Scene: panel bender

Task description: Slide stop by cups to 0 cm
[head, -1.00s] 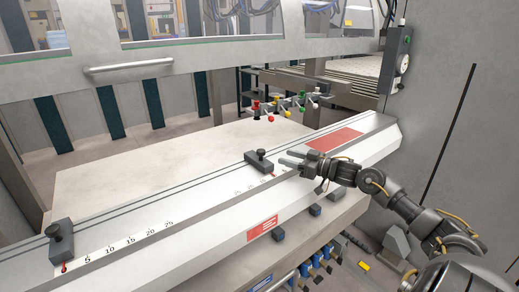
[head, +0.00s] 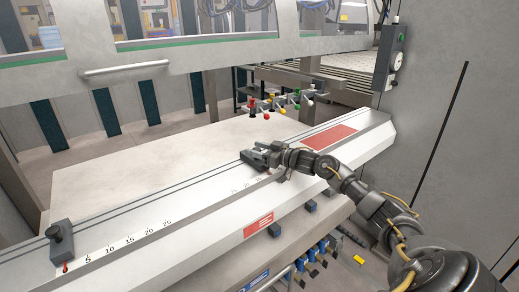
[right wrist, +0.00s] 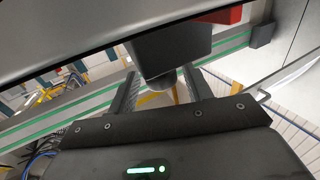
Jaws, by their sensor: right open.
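One dark stop (head: 250,160) with a round knob sits on the long pale rail, near the middle of the head view. My right gripper (head: 267,152) is at this stop, coming in from the right, with its fingers open. In the right wrist view a dark block (right wrist: 170,45) with a rounded lower end shows beyond and between the two spread fingers (right wrist: 158,92). Contact cannot be told. Another dark stop (head: 60,243) stands at the rail's left end, near a red pointer and the low end of a printed scale (head: 125,242). The scale near the gripper is too small to read.
A wide pale table (head: 150,165) lies clear behind the rail. Coloured knobs (head: 268,107) stand beyond it. A red plate (head: 327,137) lies on the rail to the right. Blue fittings (head: 320,252) hang below the front edge. A grey wall (head: 440,130) closes the right side.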

